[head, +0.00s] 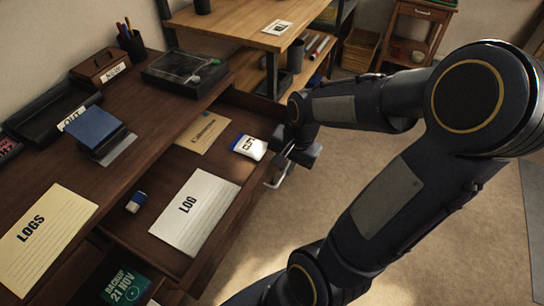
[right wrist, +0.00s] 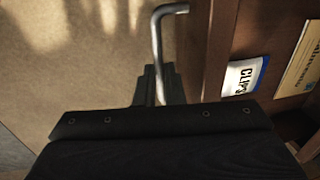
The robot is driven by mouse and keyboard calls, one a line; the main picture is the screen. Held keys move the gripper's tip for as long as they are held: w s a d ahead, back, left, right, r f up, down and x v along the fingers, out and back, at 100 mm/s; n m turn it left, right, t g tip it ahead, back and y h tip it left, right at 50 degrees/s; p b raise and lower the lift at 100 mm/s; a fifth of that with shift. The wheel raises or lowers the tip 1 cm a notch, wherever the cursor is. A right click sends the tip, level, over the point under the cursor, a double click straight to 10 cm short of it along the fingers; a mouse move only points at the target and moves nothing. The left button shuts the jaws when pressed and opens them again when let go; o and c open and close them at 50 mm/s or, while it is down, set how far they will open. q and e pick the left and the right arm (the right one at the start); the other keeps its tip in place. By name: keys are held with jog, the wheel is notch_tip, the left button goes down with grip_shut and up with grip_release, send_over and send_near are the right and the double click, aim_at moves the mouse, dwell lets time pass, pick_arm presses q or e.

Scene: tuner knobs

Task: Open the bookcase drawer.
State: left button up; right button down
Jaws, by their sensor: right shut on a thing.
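A dark wooden drawer (head: 228,220) stands pulled out from the brown desk, with its inside showing. In the right wrist view the drawer front (right wrist: 218,50) runs down the picture to the right of a bent metal handle (right wrist: 157,45). The handle's end also shows in the head view (head: 279,177), at the drawer's front. My right gripper (head: 292,158) is at the handle and shut on it; in the right wrist view its dark fingers (right wrist: 159,88) are around the bar. My left gripper is in neither view. I cannot tell for sure whether this furniture is the bookcase.
In the drawer lie a LOG sheet (head: 195,212), a CLIPS packet (head: 249,147), a tan envelope (head: 203,131) and a blue-white eraser (head: 136,202). The desk top holds a LOGS sheet (head: 42,238) and a blue-topped block (head: 93,130). A small stand with a drawer (head: 428,13) is at the back. Carpet is clear below.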

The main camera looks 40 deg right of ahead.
jog(key=shift+s+d, duration=0.2)
jog(key=shift+s, duration=0.3)
jog(key=c, duration=1.5)
grip_release()
jog(key=shift+r, duration=0.1)
jog(key=r, duration=0.2)
jog(key=s+r+p, duration=0.1)
jog(key=r, duration=0.2)
jog(key=r+p, duration=0.1)
jog(key=r, duration=0.1)
jog(key=shift+s+d+r, duration=0.15)
jog(key=shift+d+r, duration=0.1)
jog(key=shift+r, duration=0.05)
